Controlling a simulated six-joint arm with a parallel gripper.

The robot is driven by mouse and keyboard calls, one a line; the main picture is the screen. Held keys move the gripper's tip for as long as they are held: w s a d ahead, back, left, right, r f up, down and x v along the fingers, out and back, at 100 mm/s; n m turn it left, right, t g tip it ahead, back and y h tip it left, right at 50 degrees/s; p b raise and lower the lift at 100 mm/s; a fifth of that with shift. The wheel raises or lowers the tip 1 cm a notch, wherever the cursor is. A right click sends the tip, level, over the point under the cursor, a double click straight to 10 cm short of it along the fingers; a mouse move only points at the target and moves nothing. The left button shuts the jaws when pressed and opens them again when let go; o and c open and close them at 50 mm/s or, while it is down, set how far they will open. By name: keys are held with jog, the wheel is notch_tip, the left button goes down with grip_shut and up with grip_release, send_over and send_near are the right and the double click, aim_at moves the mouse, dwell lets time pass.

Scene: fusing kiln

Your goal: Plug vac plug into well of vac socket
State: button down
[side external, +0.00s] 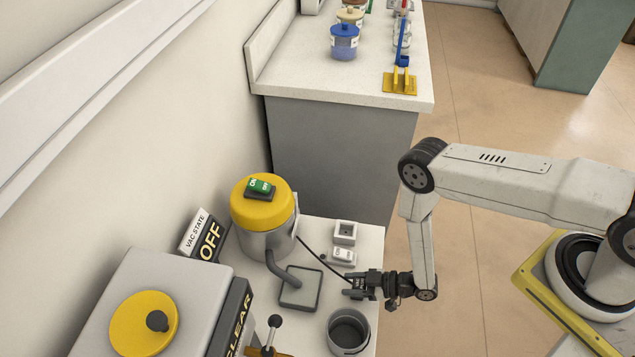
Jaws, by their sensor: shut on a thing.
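The vac socket (345,232) is a small white box with a dark square well, at the back right of the white bench. My gripper (352,285) is shut on the vac plug, low over the bench's right side and in front of the socket, apart from it. The plug is small and mostly hidden by the fingers. Its thin black cord (321,260) runs from the vacuum (265,217), a grey canister with a yellow lid, to my fingertips.
A white switch box (342,256) stands between the socket and my gripper. A grey hose ends at a flat square nozzle (299,289). A grey round pot (348,330) is in front. A grey kiln (155,310) fills the front left.

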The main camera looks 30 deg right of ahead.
jog(key=shift+r, duration=0.1)
jog(key=shift+r, duration=0.7)
jog(key=s+d+r, duration=0.5)
jog(key=s+r, duration=0.6)
jog(key=s, duration=0.2)
jog(key=shift+r, duration=0.2)
jog(key=w+d+f, duration=0.1)
jog(key=w, duration=1.3)
jog(key=w+d+f, duration=0.1)
jog(key=w+d, duration=0.1)
jog(key=w, duration=1.3)
jog(key=shift+w+d+f, duration=0.15)
jog(key=shift+w+d, duration=0.05)
jog(key=shift+d, duration=0.05)
